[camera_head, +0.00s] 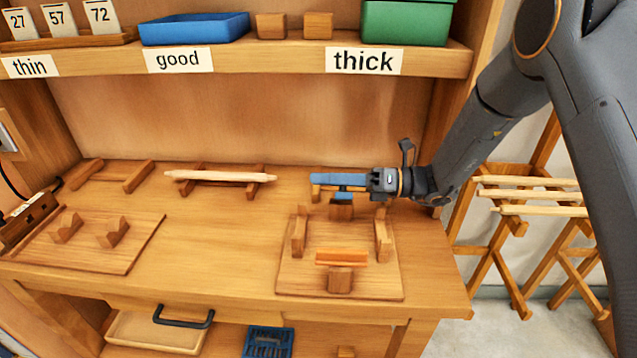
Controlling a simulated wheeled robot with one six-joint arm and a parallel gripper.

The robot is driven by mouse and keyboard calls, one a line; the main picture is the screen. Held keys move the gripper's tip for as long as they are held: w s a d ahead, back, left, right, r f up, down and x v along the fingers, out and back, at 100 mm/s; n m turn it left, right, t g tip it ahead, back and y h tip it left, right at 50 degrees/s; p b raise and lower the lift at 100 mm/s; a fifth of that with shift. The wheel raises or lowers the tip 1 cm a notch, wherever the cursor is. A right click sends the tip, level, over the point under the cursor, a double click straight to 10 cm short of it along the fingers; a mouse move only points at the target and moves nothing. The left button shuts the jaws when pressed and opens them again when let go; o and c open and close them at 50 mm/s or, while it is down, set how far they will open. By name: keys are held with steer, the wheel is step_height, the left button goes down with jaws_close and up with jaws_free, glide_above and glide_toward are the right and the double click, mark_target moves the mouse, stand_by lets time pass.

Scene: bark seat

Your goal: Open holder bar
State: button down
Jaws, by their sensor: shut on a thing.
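The holder (370,283) is a wooden board on the right of the bench, with two upright wooden side pieces. An orange bar (341,257) lies across its front, with a wooden block (340,281) before it. A similar block (341,212) stands at the back edge. My gripper (343,188), with blue fingers, reaches in from the right over this back edge. It is shut on the rear holder bar (316,191), which is mostly hidden behind the fingers; a little orange shows at their left end. The middle of the holder is empty.
A pale stick (220,176) rests on a rack at the bench's back. A notched wooden stand (90,232) is at left. The shelf above carries a blue tray (195,29) and green bin (406,22). Pale sticks (530,195) lie on trestles at right. The bench middle is clear.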

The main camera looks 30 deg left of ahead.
steer(key=shift+w+a+r, duration=0.15)
steer(key=shift+w+r, duration=0.1)
steer(key=shift+w, duration=0.2)
stand_by(0.3)
steer(key=c, duration=1.5)
jaws_free()
steer(key=shift+w, duration=0.1)
steer(key=shift+b+v, duration=0.95)
steer(key=shift+v, duration=2.9)
